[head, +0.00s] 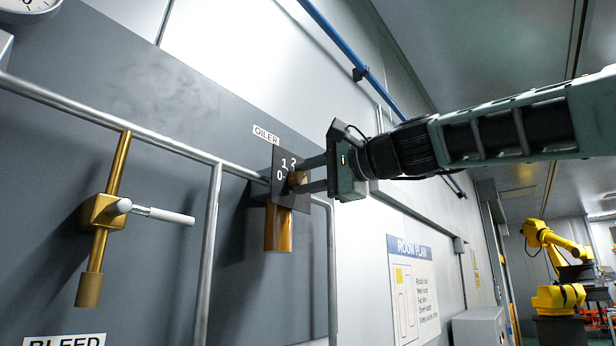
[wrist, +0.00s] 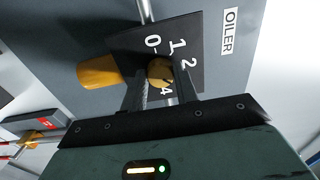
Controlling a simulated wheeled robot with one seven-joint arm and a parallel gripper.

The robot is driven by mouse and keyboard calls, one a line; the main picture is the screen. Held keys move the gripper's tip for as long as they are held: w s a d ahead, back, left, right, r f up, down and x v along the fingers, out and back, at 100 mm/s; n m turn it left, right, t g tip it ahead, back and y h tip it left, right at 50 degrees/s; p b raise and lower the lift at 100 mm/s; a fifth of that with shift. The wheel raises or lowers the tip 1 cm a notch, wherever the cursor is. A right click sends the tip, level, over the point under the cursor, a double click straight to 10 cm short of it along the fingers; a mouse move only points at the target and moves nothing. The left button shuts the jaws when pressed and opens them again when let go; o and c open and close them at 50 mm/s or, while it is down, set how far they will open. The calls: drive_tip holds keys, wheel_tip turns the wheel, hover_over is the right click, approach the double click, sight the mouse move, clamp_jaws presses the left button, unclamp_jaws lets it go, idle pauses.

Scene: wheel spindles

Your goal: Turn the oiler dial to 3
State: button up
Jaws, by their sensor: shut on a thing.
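The oiler dial is a dark square plate (head: 283,158) with white numbers, and it also shows in the wrist view (wrist: 128,42). Its round brass knob (wrist: 158,70) sits in the plate's middle. My gripper (head: 301,179) comes from the right, with its fingers shut on the knob from both sides. In the wrist view the numbers 0, 1, 2 and 4 show; the 3 is hidden near a finger. A dash stands beside the 0. I cannot tell which number the knob points to. An amber-brown cylinder (head: 277,229) hangs below the plate.
An OILER label (head: 266,134) is above the plate. To the left is a brass valve (head: 103,211) with a white lever, over a BLEED label (head: 64,341). A grey pipe (head: 209,255) rail runs near the dial. A room plan poster (head: 412,285) and a yellow robot arm (head: 555,265) are further right.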

drive_tip(key=o, duration=1)
drive_tip(key=shift+c, duration=0.2)
drive_tip(key=shift+d, duration=0.15)
drive_tip(key=b+v, duration=0.8)
drive_tip(key=v, duration=0.9)
drive_tip(key=shift+s+f, duration=0.1)
drive_tip(key=shift+f, duration=0.05)
